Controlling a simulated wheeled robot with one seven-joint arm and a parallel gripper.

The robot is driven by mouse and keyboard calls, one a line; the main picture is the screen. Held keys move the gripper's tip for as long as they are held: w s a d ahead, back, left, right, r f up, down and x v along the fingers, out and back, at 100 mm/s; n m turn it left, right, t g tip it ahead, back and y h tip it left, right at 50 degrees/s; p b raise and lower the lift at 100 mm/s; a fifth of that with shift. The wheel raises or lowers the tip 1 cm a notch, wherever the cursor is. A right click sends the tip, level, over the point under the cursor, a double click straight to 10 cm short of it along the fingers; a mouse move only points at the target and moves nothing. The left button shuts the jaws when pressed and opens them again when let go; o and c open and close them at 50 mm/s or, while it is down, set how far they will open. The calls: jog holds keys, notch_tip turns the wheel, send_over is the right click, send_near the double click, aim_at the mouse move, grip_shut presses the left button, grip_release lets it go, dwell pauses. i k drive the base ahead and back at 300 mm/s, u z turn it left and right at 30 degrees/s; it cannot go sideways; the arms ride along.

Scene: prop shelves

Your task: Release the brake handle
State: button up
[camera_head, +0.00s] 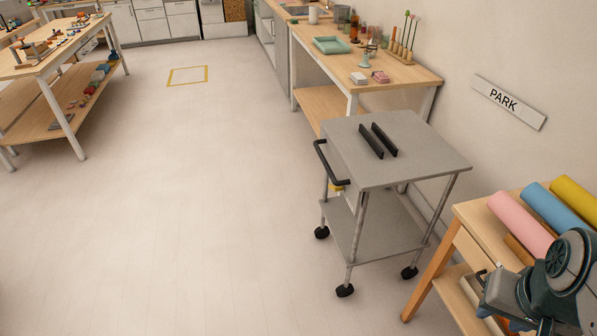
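A grey metal cart (440,158) with a flat top, a lower shelf and black casters stands right of centre. A black handle bar (322,165) is fixed to the left side of its top. A small yellow part (338,186) shows just below that bar, partly hidden; I cannot tell whether it is the brake handle. Two black upright strips (377,141) stand on the cart top. My arm is folded at the bottom right, well apart from the cart. My gripper's fingers cannot be made out clearly there.
A wooden table with pink (521,226), blue and yellow rolls stands at the right, close to my arm. A PARK sign (508,101) is on the wall. A workbench (405,73) stands behind the cart. The floor (190,200) left of the cart is clear, with a yellow taped rectangle (187,76).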

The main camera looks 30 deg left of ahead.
aim_at(333, 188)
jog(key=u, duration=0.5)
jog(key=k, duration=1.35)
jog(key=z, duration=0.25)
jog(key=i, duration=0.25)
jog(key=u, duration=0.75)
jog(key=i, duration=1.85)
jog(key=z, duration=0.2)
